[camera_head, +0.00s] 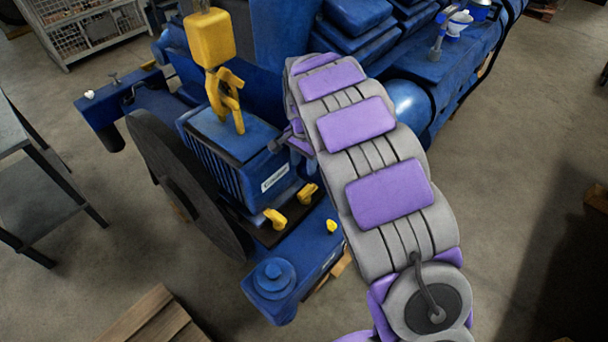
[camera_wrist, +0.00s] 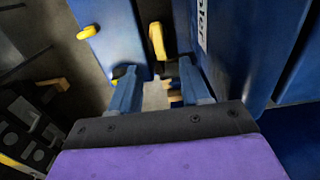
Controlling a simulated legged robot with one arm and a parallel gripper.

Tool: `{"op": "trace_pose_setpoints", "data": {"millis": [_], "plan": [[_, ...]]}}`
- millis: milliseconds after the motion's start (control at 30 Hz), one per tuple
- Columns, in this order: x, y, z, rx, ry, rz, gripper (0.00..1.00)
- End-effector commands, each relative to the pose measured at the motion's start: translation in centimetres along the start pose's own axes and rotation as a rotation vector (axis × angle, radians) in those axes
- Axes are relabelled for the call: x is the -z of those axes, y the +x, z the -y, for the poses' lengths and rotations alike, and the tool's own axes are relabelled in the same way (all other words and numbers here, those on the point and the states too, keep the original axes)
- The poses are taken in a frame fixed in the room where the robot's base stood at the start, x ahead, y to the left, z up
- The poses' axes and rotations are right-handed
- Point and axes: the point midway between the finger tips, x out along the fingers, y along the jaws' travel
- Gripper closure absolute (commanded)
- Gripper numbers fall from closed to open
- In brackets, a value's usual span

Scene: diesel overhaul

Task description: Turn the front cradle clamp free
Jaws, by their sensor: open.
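Two yellow clamp handles, one at the left (camera_head: 275,219) and one at the right (camera_head: 308,194), sit on a dark strip below the blue engine's ribbed front. I cannot tell which is the front cradle clamp. In the wrist view, a yellow handle (camera_wrist: 156,41) stands beyond my gripper (camera_wrist: 160,88), roughly in line with the gap between its fingers. My gripper is open, with nothing between its blue fingers, and apart from that handle. In the head view, my arm hides most of the gripper.
A yellow hoist hook (camera_head: 226,95) hangs above the blue engine block (camera_head: 225,135). A large dark disc (camera_head: 180,185) stands at its left. A blue cradle beam (camera_head: 305,260) carries a small yellow knob (camera_head: 331,225). A wooden pallet (camera_head: 155,320) lies on the floor.

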Motion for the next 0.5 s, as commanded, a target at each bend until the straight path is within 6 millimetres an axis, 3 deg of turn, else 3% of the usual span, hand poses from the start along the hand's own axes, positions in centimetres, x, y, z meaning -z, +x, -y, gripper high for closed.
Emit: {"op": "trace_pose_setpoints", "data": {"millis": [200, 500], "plan": [[0.1, -3.8, 0.2, 0.004, -0.001, -0.002, 0.53], [0.0, -5.4, 0.1, -0.003, 0.0, 0.002, 0.53]]}}
